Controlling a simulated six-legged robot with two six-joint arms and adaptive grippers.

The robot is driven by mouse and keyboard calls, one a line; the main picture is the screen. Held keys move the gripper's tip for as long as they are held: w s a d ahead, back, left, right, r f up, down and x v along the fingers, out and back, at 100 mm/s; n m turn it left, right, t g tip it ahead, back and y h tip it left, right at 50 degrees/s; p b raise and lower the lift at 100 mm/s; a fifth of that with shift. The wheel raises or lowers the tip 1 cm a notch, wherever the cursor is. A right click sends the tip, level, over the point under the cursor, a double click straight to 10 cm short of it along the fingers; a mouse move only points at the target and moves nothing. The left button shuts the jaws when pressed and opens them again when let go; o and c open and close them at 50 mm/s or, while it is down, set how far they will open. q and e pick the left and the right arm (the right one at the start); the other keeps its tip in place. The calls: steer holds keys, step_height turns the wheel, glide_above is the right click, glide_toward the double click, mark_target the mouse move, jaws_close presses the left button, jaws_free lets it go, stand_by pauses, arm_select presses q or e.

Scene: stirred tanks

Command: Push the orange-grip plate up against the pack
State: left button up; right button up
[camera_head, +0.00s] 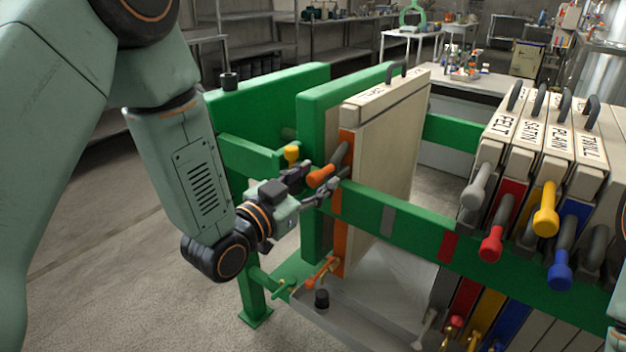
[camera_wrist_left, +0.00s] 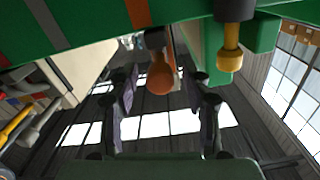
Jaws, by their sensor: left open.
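The orange-grip plate (camera_head: 392,155) is a cream slab with an orange front edge, standing upright across the green rails. Its orange grip (camera_head: 321,176) sticks out at the front and also shows in the left wrist view (camera_wrist_left: 160,76). The pack (camera_head: 545,135) of upright plates with cream tops stands to the right, with a wide gap between it and the plate. My left gripper (camera_head: 330,188) is open beside the orange grip. In the left wrist view the grip appears between the open fingers (camera_wrist_left: 166,84); I cannot tell whether they touch it. My right gripper is not in view.
A green upright slab (camera_head: 315,105) stands close left of the plate. A green front rail (camera_head: 410,225) with coloured marks runs below the grip to the pack. A yellow knob (camera_head: 291,153) sits left of the grip. A grey tray (camera_head: 375,310) lies below.

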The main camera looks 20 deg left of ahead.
arm_select(q)
jaws_close()
stand_by(0.5)
